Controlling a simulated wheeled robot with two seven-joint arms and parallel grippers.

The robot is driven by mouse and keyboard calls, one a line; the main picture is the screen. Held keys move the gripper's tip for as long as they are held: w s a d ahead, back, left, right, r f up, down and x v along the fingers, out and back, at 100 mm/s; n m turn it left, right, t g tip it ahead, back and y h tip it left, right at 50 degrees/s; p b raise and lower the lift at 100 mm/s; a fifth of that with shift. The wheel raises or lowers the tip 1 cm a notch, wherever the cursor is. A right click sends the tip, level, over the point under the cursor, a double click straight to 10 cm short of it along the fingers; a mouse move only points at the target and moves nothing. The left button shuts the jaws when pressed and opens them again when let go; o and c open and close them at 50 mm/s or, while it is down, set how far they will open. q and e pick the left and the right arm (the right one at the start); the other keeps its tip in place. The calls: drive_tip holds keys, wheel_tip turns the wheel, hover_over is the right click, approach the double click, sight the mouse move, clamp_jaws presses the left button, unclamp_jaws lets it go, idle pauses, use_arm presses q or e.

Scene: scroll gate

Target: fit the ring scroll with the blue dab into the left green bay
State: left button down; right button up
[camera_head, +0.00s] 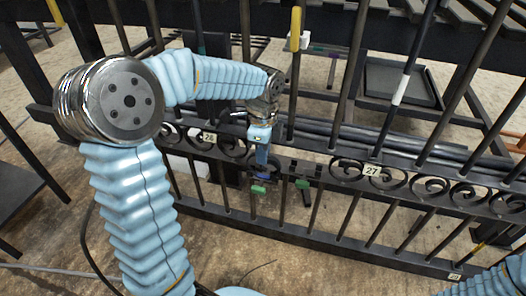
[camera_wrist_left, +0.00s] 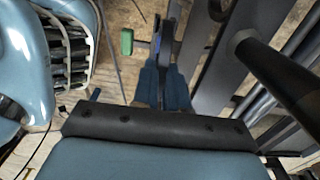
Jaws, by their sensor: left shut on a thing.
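My left gripper (camera_head: 262,160) points down at the gap in the scroll band of the black gate. It is shut on a dark piece, the ring scroll (camera_head: 265,175), mostly hidden by the fingers; a blue tint shows there, but I cannot tell dab from finger. The left green bay mark (camera_head: 258,189) is just below the fingertips, and the right green mark (camera_head: 303,184) is to its right. In the left wrist view, the fingers (camera_wrist_left: 165,88) close around a dark upright part, with a green block (camera_wrist_left: 126,41) to their left. Whether the scroll is seated cannot be seen. My right gripper is out of view.
Gate bars stand on both sides of my gripper, one with a yellow sleeve (camera_head: 295,28). Scrolls with number tags 26 (camera_head: 209,137) and 27 (camera_head: 373,170) flank the gap. A dark tray (camera_head: 402,84) and racks lie behind. Bare floor lies in front.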

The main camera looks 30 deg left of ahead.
use_arm(q)
drive_tip(key=c, duration=1.1)
unclamp_jaws()
drive_tip(key=shift+f, duration=0.1)
wheel_tip(320, 180, up, 14)
drive_tip(key=p, duration=0.3)
drive_tip(key=shift+f, duration=0.1)
